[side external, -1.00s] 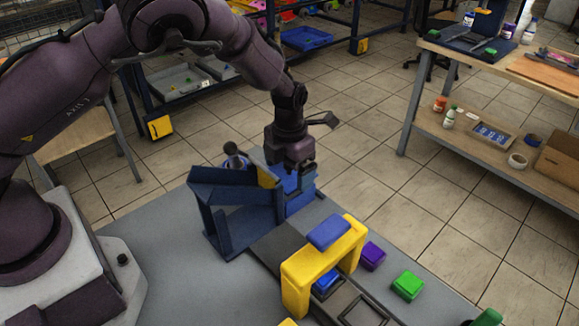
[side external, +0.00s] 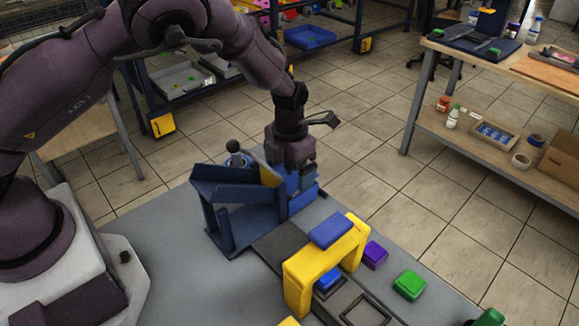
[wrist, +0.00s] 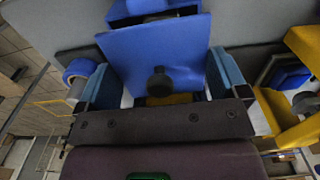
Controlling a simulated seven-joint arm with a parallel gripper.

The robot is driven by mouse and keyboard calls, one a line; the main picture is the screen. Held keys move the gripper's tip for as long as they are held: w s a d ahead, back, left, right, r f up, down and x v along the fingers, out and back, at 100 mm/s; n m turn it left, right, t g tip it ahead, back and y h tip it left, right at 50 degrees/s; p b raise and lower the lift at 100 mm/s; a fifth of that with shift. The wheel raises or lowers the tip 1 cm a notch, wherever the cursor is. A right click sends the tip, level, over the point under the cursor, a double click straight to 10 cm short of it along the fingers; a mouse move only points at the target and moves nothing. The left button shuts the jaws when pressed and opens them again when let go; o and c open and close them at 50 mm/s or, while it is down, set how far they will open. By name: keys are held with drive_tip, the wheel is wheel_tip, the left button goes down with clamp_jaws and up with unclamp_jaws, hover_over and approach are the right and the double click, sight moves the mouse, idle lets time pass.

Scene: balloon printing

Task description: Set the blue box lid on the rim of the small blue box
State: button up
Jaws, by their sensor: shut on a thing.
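In the wrist view, my gripper (wrist: 158,80) has its two fingers on either side of a flat blue plate with a dark round knob, which looks like the blue box lid (wrist: 140,50). It is shut on the lid. In the side view, my gripper (side external: 299,170) is low at the back of the table, beside the dark blue stand. Bright blue surfaces, apparently the small blue box (side external: 303,200), show just under the fingers. The fingers and the lid hide most of the box, and I cannot tell whether the lid touches its rim.
A dark blue stand (side external: 235,188) is close on the left of my gripper. A yellow arch (side external: 300,268) spans the dark track in front, with a blue block (side external: 330,231) on top. Purple (side external: 375,254) and green (side external: 409,284) blocks lie to its right.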

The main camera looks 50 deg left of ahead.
drive_tip(key=shift+f, duration=0.75)
